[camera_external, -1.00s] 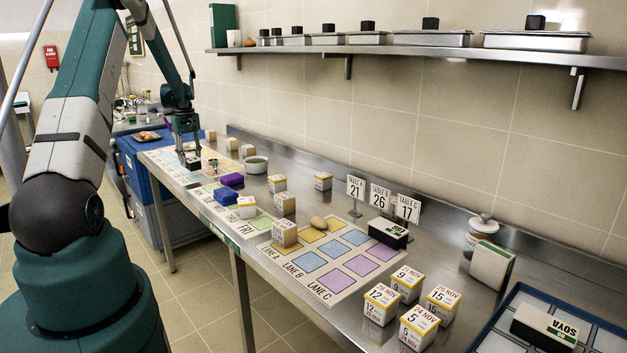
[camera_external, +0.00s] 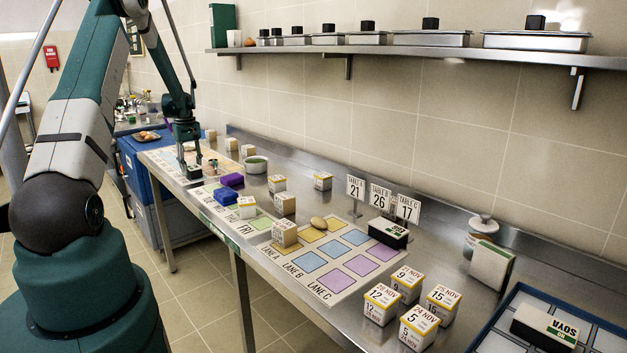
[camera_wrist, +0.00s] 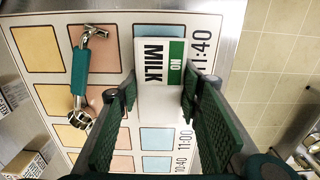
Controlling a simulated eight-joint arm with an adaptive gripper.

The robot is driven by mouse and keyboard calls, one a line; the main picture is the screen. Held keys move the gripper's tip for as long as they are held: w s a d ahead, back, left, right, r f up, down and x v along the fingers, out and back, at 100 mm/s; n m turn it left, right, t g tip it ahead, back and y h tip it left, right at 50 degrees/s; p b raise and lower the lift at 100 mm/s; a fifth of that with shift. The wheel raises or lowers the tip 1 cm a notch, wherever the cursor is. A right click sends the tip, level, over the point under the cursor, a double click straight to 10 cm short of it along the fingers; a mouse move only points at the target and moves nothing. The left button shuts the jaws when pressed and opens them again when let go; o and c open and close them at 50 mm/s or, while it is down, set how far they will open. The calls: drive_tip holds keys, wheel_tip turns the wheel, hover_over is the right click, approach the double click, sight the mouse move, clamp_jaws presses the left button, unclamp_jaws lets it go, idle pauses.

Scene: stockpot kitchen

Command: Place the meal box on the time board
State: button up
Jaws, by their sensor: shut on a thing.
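My gripper (camera_wrist: 160,84) is shut on the meal box (camera_wrist: 156,62), a white box with a green strip reading "NO MILK". The time board (camera_wrist: 35,45) lies below, with yellow, peach and blue cells and times along its edge. The box is over the blue column, between two visible blue cells, beside the 11:40 label. In the external view my gripper (camera_external: 190,163) is low over the time board (camera_external: 158,156) at the counter's far end. The box shows there as a small dark-sided block (camera_external: 193,172). I cannot tell whether it touches the board.
A teal-handled metal tool (camera_wrist: 80,75) lies on the board left of the box.

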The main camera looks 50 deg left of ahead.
sight(191, 165)
drive_tip(key=shift+f, duration=0.15)
drive_tip(key=o, duration=1)
wheel_tip(191, 165, up, 12)
drive_tip(key=shift+r, duration=0.15)
idle(0.7)
idle(0.4)
